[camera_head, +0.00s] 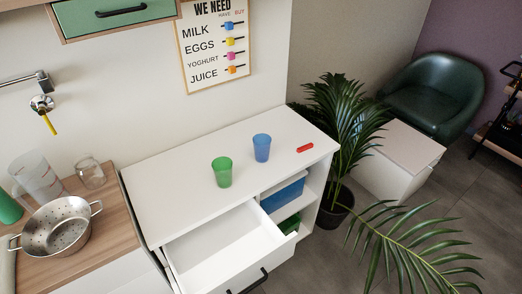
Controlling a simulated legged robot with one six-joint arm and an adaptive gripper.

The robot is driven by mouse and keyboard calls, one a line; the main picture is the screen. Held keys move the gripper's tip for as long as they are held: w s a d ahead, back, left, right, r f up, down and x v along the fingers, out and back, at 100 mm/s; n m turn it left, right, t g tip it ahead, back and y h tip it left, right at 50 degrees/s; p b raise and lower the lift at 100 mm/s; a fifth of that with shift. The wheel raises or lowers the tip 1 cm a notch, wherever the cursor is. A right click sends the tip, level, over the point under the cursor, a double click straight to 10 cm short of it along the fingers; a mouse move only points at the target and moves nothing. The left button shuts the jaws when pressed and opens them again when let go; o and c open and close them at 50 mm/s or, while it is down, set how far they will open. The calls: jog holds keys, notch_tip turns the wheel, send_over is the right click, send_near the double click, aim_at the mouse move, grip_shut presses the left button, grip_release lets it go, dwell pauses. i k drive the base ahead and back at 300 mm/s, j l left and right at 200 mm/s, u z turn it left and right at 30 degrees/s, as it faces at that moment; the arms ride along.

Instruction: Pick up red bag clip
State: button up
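A small red bag clip (305,148) lies flat on the white cabinet top (185,165), near its right end. It is right of the blue cup. My gripper is not in view, so its state and its distance to the clip do not show.
A blue cup (262,147) and a green cup (222,171) stand left of the clip. An open white drawer (222,240) juts out at the front. A potted plant (340,150) stands close to the cabinet's right end. A colander (58,228) sits on the wooden counter.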

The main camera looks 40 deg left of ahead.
aim_at(308, 146)
jog(key=i+u, duration=0.15)
jog(key=u, duration=0.35)
jog(key=i+u, duration=0.2)
jog(key=u, duration=0.3)
jog(key=i+u, duration=0.15)
jog(key=u, duration=0.35)
jog(key=i+l+u, duration=0.2)
jog(key=i+l, duration=0.2)
jog(key=i+l+u, duration=0.2)
jog(key=i+l, duration=0.15)
jog(key=l, duration=0.2)
jog(key=i+l, duration=0.15)
jog(key=l, duration=0.15)
jog(key=i+l, duration=0.1)
jog(key=l, duration=0.2)
